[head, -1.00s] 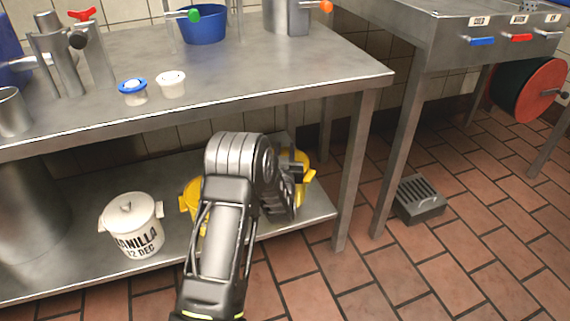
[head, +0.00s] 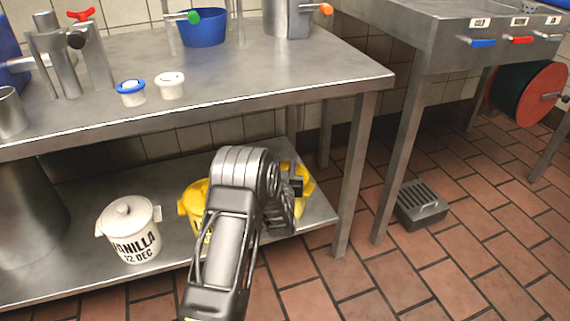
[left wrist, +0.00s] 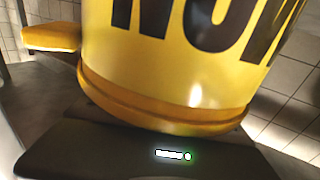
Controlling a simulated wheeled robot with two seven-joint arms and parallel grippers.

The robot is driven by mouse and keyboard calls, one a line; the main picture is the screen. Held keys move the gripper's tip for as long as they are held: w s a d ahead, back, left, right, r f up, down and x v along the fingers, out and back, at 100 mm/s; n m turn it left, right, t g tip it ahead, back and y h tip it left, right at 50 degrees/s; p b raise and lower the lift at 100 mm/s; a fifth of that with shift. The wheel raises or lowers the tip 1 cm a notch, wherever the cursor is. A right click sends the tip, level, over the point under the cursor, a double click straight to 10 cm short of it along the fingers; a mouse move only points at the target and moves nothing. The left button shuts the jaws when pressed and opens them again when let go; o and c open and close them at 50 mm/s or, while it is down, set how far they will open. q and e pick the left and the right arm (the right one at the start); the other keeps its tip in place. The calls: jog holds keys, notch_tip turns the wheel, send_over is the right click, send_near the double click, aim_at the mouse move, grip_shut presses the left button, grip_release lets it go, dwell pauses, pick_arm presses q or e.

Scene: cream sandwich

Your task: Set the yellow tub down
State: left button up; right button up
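The yellow tub (head: 193,203) is over the lower shelf (head: 85,198) of the steel table, mostly hidden behind my left arm; a yellow part also shows right of the arm. My left gripper (head: 296,188) is at the tub; its fingertips are mostly hidden, and it appears shut on the tub, which moves with it. In the left wrist view the yellow tub (left wrist: 150,75) fills the picture close up, with big dark letters and a handle at left. Whether its base touches the shelf cannot be seen. My right gripper is not in view.
A white lidded vanilla tub (head: 131,228) stands on the shelf to the left. The tabletop above has two small cups, one with a blue rim (head: 131,93), one white (head: 170,86). A table leg (head: 356,170) stands at the right; a floor drain box (head: 421,205) lies beyond.

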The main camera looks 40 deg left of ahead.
pick_arm(q)
jog(key=o, duration=0.3)
jog(key=shift+r, duration=0.15)
